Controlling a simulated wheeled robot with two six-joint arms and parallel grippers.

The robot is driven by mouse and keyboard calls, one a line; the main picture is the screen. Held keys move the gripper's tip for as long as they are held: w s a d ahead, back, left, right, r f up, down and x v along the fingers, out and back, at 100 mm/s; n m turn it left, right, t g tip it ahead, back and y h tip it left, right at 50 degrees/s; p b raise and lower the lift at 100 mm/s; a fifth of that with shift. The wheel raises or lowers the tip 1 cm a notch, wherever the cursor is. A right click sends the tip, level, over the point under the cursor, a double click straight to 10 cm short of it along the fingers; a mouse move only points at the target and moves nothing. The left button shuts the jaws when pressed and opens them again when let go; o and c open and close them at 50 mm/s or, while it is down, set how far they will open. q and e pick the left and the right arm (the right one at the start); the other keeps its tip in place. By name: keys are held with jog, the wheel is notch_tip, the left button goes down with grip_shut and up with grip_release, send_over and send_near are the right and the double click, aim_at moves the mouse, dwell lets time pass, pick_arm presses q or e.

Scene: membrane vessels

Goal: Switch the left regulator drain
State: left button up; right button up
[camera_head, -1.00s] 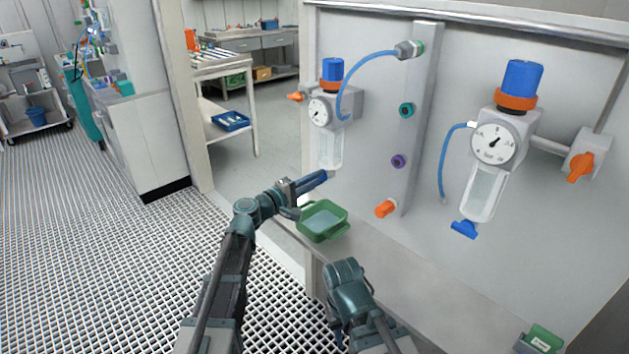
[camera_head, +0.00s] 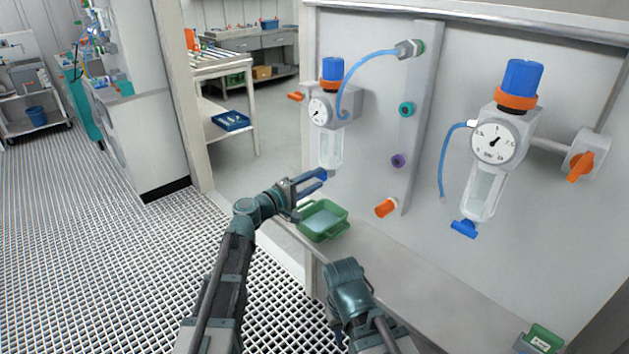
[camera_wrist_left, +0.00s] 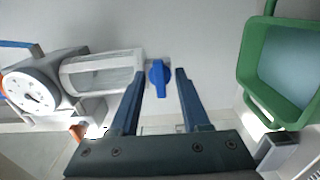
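The left regulator (camera_head: 330,112) has a blue and orange knob, a round gauge and a clear bowl on the panel. Its blue drain (camera_wrist_left: 159,78) shows below the bowl in the left wrist view, between my left fingertips. My left gripper (camera_head: 317,180) is open, with one finger on each side of the drain; it also shows in the left wrist view (camera_wrist_left: 160,75). I see gaps beside the drain, and contact cannot be told. In the head view the fingers partly hide the drain. My right gripper (camera_head: 337,334) is low at the front, mostly hidden by its own arm.
A green tray (camera_head: 342,229) stands on the ledge below the left regulator. A second regulator (camera_head: 497,140) with a blue drain hangs at the right. An upright strip with ports (camera_head: 417,120) and a blue hose stands between them.

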pick_arm(q)
jog(key=v, duration=1.4)
jog(key=shift+w, duration=0.1)
jog(key=s+d+f+m+g+y, duration=0.4)
jog(key=s+d+f+m+g, duration=0.5)
jog(key=s+d+f, duration=0.5)
jog(key=s+a+f+m+g+y, duration=0.35)
jog(key=s+a+f+y, duration=0.25)
jog(key=s+f+y, duration=0.25)
notch_tip(320, 180, up, 20)
jog(key=s+a+y+p, duration=0.1)
jog(key=p, duration=1.7)
jog(key=shift+f+p, duration=0.2)
jog(key=shift+p, duration=0.2)
